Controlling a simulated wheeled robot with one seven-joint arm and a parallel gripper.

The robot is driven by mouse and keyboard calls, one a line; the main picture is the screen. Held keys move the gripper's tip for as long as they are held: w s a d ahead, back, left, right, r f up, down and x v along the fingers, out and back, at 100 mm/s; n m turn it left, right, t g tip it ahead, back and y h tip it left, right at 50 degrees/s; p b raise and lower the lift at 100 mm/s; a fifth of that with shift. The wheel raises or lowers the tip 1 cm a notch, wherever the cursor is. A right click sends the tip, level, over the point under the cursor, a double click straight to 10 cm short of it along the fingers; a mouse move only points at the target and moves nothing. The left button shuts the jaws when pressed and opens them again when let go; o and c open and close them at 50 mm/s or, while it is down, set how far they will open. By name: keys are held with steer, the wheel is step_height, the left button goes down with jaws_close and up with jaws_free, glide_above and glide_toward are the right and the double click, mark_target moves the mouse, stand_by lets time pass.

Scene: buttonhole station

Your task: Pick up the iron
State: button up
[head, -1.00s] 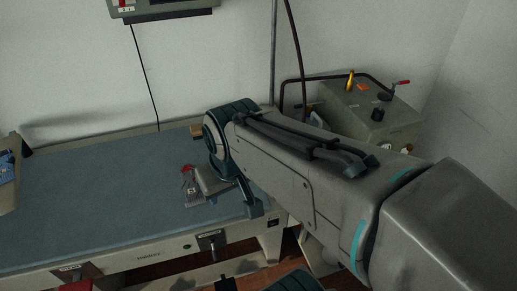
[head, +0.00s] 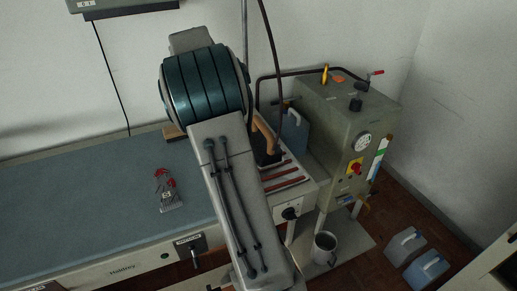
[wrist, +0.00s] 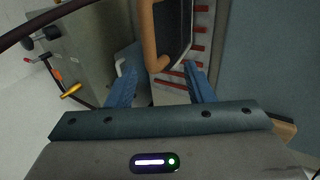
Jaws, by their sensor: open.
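The iron (head: 267,156) has a dark body and a tan handle. In the head view it sits on the rest with red strips (head: 287,177), partly hidden behind my arm. In the wrist view the iron (wrist: 176,28) lies ahead of my gripper, its tan handle towards the upper middle. The fingertips appear short of the handle in the picture; the exact gap cannot be told. In the head view the fingers are hidden by my arm.
The grey-green boiler (head: 345,120) with a gauge and knobs stands right of the rest. A hose hangs beside the iron. The blue-topped table (head: 80,205) holds a brush-like tool with red parts (head: 167,190).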

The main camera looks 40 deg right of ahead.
mark_target(260, 122)
steer(key=shift+g+h, duration=0.3)
steer(key=shift+h, duration=0.1)
steer(key=x, duration=0.3)
steer(key=w+x, duration=0.1)
steer(key=x, duration=0.3)
steer(key=w+d+x, duration=0.1)
steer(key=x, duration=0.2)
steer(key=shift+d, duration=0.15)
steer(key=shift+s+p+x, duration=0.1)
steer(key=shift+p+x, duration=0.35)
steer(key=shift+x, duration=0.9)
steer(key=shift+s+p+x, duration=0.15)
steer(key=shift+p+x, duration=0.3)
steer(key=shift+x, duration=0.9)
steer(key=shift+r, duration=0.1)
steer(key=shift+c, duration=0.3)
jaws_close()
steer(key=shift+w+d+r, duration=0.1)
steer(key=shift+d+r, duration=0.05)
steer(key=shift+r, duration=0.05)
